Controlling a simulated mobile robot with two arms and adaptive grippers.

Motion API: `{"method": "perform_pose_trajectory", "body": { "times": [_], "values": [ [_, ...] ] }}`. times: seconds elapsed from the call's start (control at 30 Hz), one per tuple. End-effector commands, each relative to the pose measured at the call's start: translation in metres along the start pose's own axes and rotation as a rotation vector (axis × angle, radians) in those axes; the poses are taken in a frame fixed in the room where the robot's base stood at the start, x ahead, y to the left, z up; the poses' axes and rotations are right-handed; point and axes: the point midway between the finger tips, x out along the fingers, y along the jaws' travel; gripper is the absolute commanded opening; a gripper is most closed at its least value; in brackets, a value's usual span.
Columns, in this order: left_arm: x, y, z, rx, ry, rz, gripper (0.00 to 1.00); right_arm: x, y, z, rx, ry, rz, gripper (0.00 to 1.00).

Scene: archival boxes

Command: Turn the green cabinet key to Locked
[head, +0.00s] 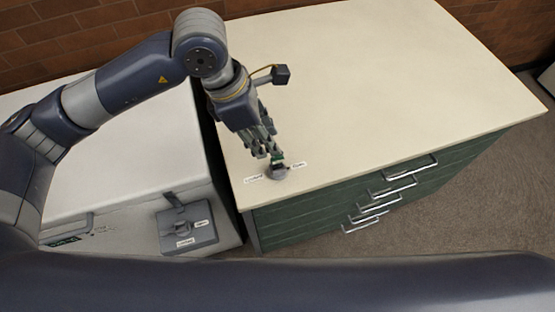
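The green cabinet (350,206) has a cream top (380,80). Near the top's front left corner is a round grey lock (277,173), with a small green key (278,156) standing up from it. A white label reading Locked (254,179) lies left of the lock, and one reading Open (298,165) lies right of it. My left gripper (270,152) points down at the key, its fingertips right at the green part. The fingers partly hide the key, so I cannot tell whether they grip it or how it is turned. My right gripper is not in view.
A white cabinet (130,150) stands close on the left, with a grey lock panel (188,227) carrying its own knob and labels. Several metal drawer handles (388,190) stick out from the green cabinet's front. The rest of the cream top is clear. A brick wall (100,30) is behind.

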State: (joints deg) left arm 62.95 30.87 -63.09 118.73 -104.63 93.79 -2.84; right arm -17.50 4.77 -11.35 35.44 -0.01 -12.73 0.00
Motion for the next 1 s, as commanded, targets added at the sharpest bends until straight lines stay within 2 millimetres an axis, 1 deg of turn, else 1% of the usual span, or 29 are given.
{"method": "perform_pose_trajectory", "body": {
  "times": [0.03,0.17,0.2,0.23,0.3,0.47,0.7,0.9,1.0],
  "values": [
    [-0.004,-0.003,0.001,-0.041,0.001,0.009,0.28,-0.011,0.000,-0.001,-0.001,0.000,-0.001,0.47],
    [-0.004,-0.006,0.000,-0.150,0.001,0.043,0.28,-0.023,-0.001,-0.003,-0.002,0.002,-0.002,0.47],
    [-0.001,-0.006,-0.001,-0.175,0.001,0.052,0.28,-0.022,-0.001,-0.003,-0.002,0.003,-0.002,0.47],
    [0.010,-0.005,-0.003,-0.171,0.000,0.052,0.28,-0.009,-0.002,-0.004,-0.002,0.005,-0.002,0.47],
    [0.018,-0.004,-0.003,-0.169,0.000,0.052,0.28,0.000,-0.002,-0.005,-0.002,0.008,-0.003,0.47],
    [0.033,-0.004,-0.003,-0.167,0.000,0.050,0.28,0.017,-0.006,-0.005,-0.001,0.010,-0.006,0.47],
    [0.059,-0.002,-0.003,-0.167,0.001,0.051,0.28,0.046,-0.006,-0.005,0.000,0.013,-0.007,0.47],
    [0.073,-0.001,-0.003,-0.167,0.001,0.051,0.28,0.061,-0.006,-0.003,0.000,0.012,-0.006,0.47],
    [0.077,-0.001,-0.002,-0.167,0.001,0.051,0.28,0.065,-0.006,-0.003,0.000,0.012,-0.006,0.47]
  ]
}}
